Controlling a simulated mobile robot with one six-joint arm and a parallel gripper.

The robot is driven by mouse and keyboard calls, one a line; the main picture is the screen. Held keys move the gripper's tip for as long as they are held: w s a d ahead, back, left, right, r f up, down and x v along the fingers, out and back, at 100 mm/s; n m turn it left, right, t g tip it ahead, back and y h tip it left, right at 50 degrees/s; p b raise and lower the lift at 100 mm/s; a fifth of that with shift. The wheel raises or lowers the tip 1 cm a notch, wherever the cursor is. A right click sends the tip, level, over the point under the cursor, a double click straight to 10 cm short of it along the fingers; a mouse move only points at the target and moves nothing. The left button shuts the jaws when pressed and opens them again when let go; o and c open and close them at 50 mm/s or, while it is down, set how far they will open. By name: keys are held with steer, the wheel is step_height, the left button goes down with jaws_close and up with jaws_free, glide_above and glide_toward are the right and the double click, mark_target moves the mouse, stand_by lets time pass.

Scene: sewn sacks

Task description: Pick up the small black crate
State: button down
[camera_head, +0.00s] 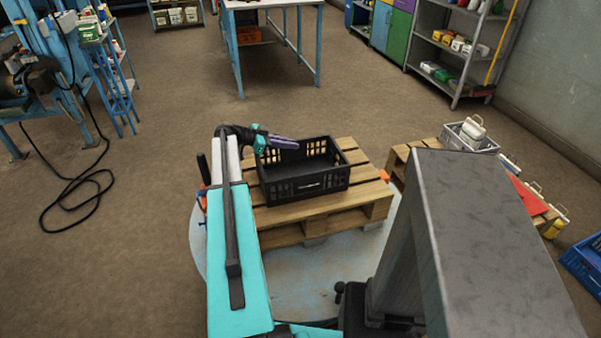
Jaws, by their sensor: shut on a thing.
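The small black crate (304,170) is an open box with slotted walls, and it looks empty. It is at or just above the top of a wooden pallet (345,211) in the middle of the head view; I cannot tell if it touches the slats. My gripper (283,142) reaches in from the left and is shut on the crate's far left rim. The fingertips are small and partly dark against the crate, so the exact contact is hard to see. My teal arm runs up from the bottom of the view.
The pallet stands on a round bluish platform (318,278). A second pallet to the right bears a grey crate (470,138) and containers. A blue crate (584,262) is at the right edge. A workbench (272,3) stands behind. Cables lie on the left floor; open floor lies between.

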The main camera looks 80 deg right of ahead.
steer(key=shift+r, duration=0.2)
steer(key=shift+r+b, duration=0.9)
steer(key=shift+r, duration=3.95)
